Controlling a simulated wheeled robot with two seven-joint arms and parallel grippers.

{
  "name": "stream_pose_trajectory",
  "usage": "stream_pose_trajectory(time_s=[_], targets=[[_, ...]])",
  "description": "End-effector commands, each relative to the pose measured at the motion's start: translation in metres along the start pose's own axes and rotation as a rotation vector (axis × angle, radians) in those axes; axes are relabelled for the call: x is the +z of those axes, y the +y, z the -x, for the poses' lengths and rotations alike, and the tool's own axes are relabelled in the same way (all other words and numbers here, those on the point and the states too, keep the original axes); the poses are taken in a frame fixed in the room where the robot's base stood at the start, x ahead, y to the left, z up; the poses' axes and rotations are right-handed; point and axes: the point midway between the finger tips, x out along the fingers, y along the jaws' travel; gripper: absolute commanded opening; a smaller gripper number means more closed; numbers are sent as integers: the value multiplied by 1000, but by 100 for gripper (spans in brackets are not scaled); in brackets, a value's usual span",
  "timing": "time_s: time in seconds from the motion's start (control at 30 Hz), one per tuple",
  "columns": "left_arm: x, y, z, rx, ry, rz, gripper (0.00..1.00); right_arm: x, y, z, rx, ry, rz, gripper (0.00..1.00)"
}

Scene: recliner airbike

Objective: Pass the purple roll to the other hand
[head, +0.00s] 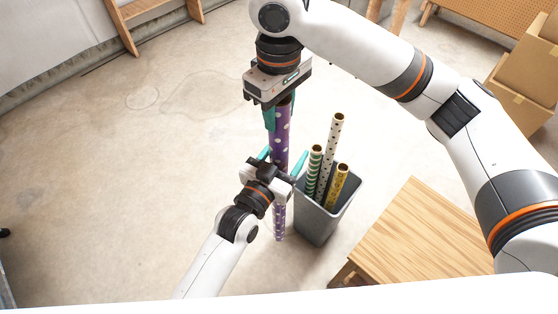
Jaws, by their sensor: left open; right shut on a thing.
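The purple roll (281,136) with pale dots hangs roughly upright in the middle of the head view. My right gripper (277,115) is shut on the roll near its upper end. My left gripper (283,160) is below it, with its teal fingers spread to either side of the roll's middle. The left gripper's body covers part of the roll, and the roll's lower end shows below it. I cannot tell whether the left fingers touch the roll.
A grey bin (318,223) stands just right of the roll and holds several patterned rolls (334,150). A wooden table (425,235) is at the lower right. Cardboard boxes (528,70) are at the far right. The concrete floor at left is clear.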

Motion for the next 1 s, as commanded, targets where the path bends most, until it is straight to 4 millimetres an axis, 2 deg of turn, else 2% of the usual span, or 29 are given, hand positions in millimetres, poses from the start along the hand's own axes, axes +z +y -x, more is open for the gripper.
stream_pose_trajectory(time_s=[0.27, 0.5, 0.6, 0.63, 0.7, 0.77, 1.0], targets=[[0, 0, -1, 0, 1, -1, 63, 0, 0, 0, 0, -1, 0, 0], [0, 0, -1, -1, 0, 0, 23, 0, 0, 0, 0, -3, 0, 0], [0, -1, -1, -2, 0, 0, 11, 1, 0, 1, 0, -5, -1, 0], [1, -1, -1, -2, -2, 0, 11, 1, 0, 1, 1, -5, -1, 42], [1, -1, -1, -2, -2, 0, 11, 1, 0, 1, 1, -5, -1, 53], [1, -1, -1, -2, -2, -1, 11, 1, 0, 0, 1, -4, 0, 63], [0, 0, -1, 0, -1, -1, 11, 0, 0, 0, 0, -1, 0, 63]])
